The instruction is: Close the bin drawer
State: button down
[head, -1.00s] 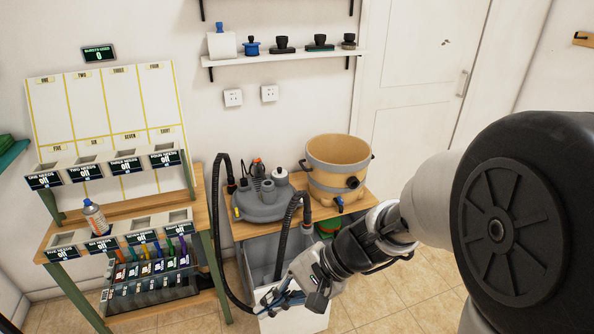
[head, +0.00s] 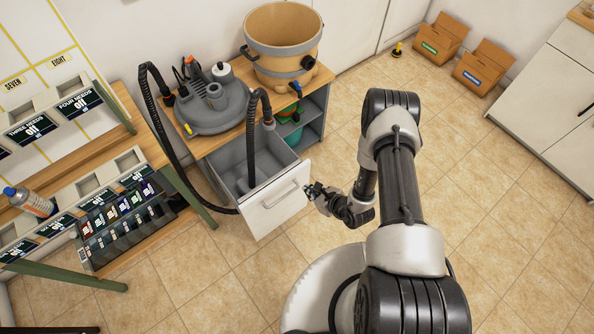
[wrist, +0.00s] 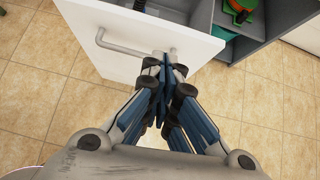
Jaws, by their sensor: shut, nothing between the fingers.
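The bin drawer (head: 272,207) is pulled out from under the wooden bench, with a white front and a grey inside. A black hose drops into it. Its bar handle (head: 281,194) faces me; in the wrist view the handle (wrist: 130,46) runs across the white front (wrist: 90,30). My gripper (head: 311,188) is at the right end of the drawer front. In the wrist view my gripper (wrist: 165,65) has its blue-sided fingers together, by the handle's right end. I cannot tell whether they touch the front.
The bench (head: 315,82) carries a grey vacuum head (head: 210,108) and a tan drum (head: 283,45). Open shelves (head: 308,128) hold green and orange items right of the drawer. Tiled floor is clear in front and right.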

notch_tip(320, 180, down, 2)
jog(key=b, duration=0.5)
send_near(289, 180)
jog(key=shift+m+h, duration=0.3)
jog(key=shift+m, duration=0.1)
jog(key=x, duration=0.4)
jog(key=shift+a+f, duration=0.25)
jog(key=shift+a, duration=0.15)
jog(key=shift+w+d, duration=0.1)
